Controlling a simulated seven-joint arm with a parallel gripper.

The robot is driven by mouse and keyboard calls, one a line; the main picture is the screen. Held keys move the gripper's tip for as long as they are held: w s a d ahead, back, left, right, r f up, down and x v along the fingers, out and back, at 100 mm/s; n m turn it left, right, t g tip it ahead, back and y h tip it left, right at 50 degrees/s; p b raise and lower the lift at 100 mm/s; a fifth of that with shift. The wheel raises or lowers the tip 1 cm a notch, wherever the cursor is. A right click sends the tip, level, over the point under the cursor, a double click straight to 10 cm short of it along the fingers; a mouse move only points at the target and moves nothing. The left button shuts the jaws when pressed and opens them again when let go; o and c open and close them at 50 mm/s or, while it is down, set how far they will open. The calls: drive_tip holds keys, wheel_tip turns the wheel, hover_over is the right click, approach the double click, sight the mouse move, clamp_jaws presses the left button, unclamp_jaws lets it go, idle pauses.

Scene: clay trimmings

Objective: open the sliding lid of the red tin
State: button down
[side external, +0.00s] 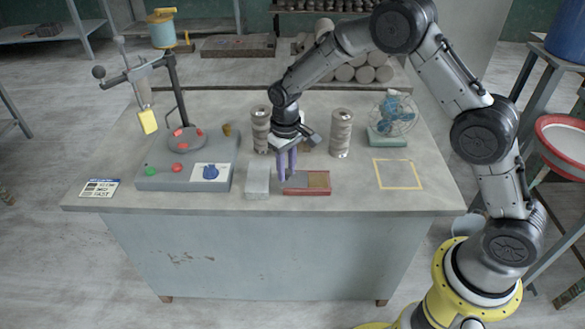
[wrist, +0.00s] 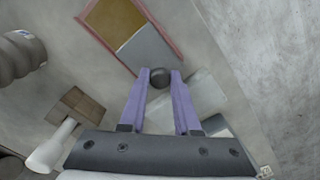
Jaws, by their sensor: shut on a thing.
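The red tin (side external: 322,192) lies flat near the front middle of the table, and it also shows at the top of the wrist view (wrist: 94,37). Its grey sliding lid (wrist: 149,50) covers about half of the top. The other half shows a golden-brown surface (side external: 319,179). My gripper (side external: 284,178) points down at the tin's left end. In the wrist view my purple fingers (wrist: 160,76) are shut on a dark round knob (wrist: 160,78) at the lid's end. The knob is hidden by the fingers in the side view.
A pale block (side external: 257,184) stands close left of the tin. Stacks of grey discs (side external: 341,134) stand behind, one partly near my arm. A grey machine base (side external: 185,178) with buttons is at left, a fan (side external: 393,118) at back right. A yellow square outline (side external: 397,187) encloses bare table.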

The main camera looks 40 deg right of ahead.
sight(287, 171)
drive_tip(key=c, duration=0.6)
unclamp_jaws()
wheel_tip(287, 171, up, 14)
drive_tip(key=shift+f, duration=0.1)
